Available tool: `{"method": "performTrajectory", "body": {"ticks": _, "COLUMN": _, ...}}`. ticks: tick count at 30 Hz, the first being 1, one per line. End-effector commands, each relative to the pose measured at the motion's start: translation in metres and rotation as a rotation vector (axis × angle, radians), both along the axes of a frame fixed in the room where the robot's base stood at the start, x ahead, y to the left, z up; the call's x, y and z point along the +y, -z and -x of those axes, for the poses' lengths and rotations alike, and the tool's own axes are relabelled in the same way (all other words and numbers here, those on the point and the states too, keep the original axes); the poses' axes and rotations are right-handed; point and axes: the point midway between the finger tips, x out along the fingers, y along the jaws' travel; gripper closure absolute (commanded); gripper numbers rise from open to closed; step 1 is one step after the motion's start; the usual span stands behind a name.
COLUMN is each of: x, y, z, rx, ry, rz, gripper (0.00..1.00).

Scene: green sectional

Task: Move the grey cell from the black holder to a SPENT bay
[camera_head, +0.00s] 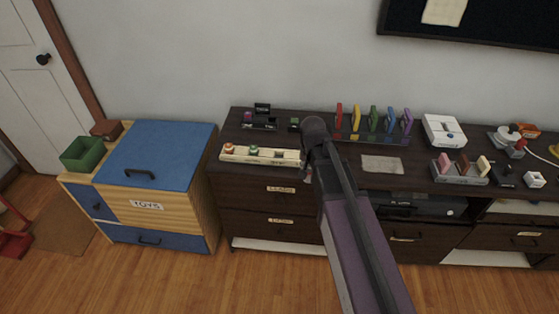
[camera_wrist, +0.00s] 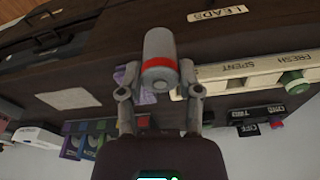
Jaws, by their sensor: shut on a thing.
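My gripper (camera_wrist: 160,92) is shut on the grey cell (camera_wrist: 158,48), a grey cylinder with a red band, in the wrist view. The cell is held in front of the dark cabinet top, beside the end of the cream rack (camera_wrist: 215,76) marked SPENT and FRESH. A green-topped cell (camera_wrist: 293,79) sits in the FRESH part. In the head view the rack (camera_head: 235,157) bears an orange-topped and a green-topped cell at its left and middle.
Colored upright pieces (camera_head: 373,120) stand in a row right of my arm. A pale sheet (camera_head: 382,164) lies on the cabinet top. A grey rack of blocks (camera_head: 460,170) and a white device (camera_head: 443,130) stand farther right. A blue-lidded toy chest (camera_head: 160,150) is at left.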

Motion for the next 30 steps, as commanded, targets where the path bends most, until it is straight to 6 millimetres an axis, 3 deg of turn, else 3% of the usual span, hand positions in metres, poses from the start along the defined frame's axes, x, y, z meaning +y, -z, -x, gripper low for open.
{"method": "performTrajectory", "body": {"ticks": 6, "x": 0.05, "y": -0.002, "z": 0.006, "rx": 0.0, "ry": 0.007, "rz": 0.001, "gripper": 1.0}}
{"method": "performTrajectory", "body": {"ticks": 13, "x": 0.093, "y": -0.003, "z": 0.016, "rx": -0.001, "ry": 0.018, "rz": 0.001, "gripper": 1.0}}
{"method": "performTrajectory", "body": {"ticks": 19, "x": 0.107, "y": -0.003, "z": 0.02, "rx": -0.001, "ry": 0.024, "rz": 0.001, "gripper": 1.0}}
{"method": "performTrajectory", "body": {"ticks": 30, "x": 0.107, "y": -0.003, "z": 0.019, "rx": -0.001, "ry": 0.025, "rz": 0.001, "gripper": 1.0}}
